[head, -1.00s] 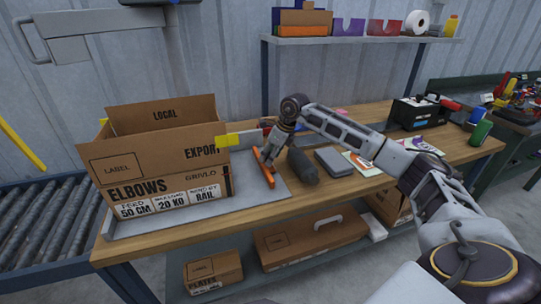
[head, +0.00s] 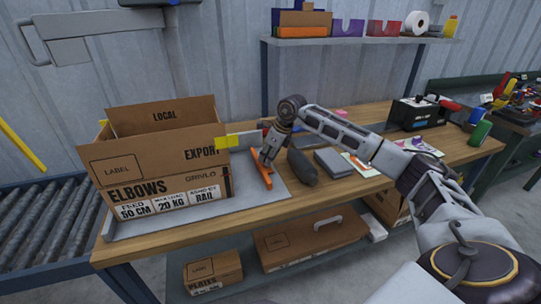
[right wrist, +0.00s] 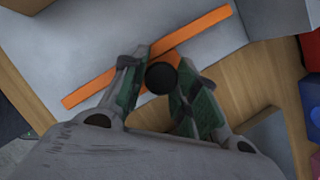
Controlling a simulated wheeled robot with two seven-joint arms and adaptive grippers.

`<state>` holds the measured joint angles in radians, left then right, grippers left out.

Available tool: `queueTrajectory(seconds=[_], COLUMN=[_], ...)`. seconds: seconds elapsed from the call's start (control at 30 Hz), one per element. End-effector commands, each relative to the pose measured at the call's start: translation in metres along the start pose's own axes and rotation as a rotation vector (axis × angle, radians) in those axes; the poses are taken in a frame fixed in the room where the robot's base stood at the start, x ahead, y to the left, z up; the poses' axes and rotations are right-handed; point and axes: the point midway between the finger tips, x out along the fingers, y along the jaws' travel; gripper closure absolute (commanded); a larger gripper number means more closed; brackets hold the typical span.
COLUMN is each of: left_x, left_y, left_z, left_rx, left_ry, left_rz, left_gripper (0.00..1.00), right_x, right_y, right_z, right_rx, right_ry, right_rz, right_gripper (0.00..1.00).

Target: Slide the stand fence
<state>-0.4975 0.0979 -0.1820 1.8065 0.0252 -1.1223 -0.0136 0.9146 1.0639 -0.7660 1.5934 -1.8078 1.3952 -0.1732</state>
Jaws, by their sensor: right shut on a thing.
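The stand fence is an orange bar (head: 263,171) lying across the flat grey stand plate (head: 240,208), just right of the large cardboard box (head: 160,160). In the right wrist view the orange fence (right wrist: 95,88) runs diagonally, with a round black knob (right wrist: 161,78) near its middle. My right gripper (head: 268,155) is at the fence from above. In the right wrist view its two fingers (right wrist: 160,85) are shut on the black knob, one on each side. The fingers hide part of the bar. My left gripper is not in view.
The cardboard box stands on the left of the plate. A dark grey rounded muffler (head: 302,166) and a grey block (head: 333,162) lie right of the fence. A shelf (head: 365,41) hangs over the back.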

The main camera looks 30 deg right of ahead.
Motion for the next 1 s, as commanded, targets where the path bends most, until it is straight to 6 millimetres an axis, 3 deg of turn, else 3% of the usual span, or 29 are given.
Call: queueTrajectory(seconds=[0.1, 0.5, 0.97, 1.0], left_x=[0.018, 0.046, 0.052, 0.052], left_y=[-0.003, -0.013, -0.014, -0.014], left_z=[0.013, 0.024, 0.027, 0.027], left_rx=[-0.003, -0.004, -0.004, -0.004], left_ry=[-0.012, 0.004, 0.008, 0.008], left_rz=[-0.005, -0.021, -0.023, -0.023], left_gripper=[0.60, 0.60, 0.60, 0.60], right_x=[0.003, 0.015, 0.018, 0.018], right_y=[0.011, 0.045, 0.051, 0.051], right_z=[0.010, 0.041, 0.046, 0.046], right_rx=[-0.004, -0.005, -0.004, -0.004], right_ry=[-0.003, -0.005, -0.005, -0.006], right_rz=[0.005, 0.006, 0.004, 0.004], right_gripper=[1.00, 1.00, 1.00, 0.65])
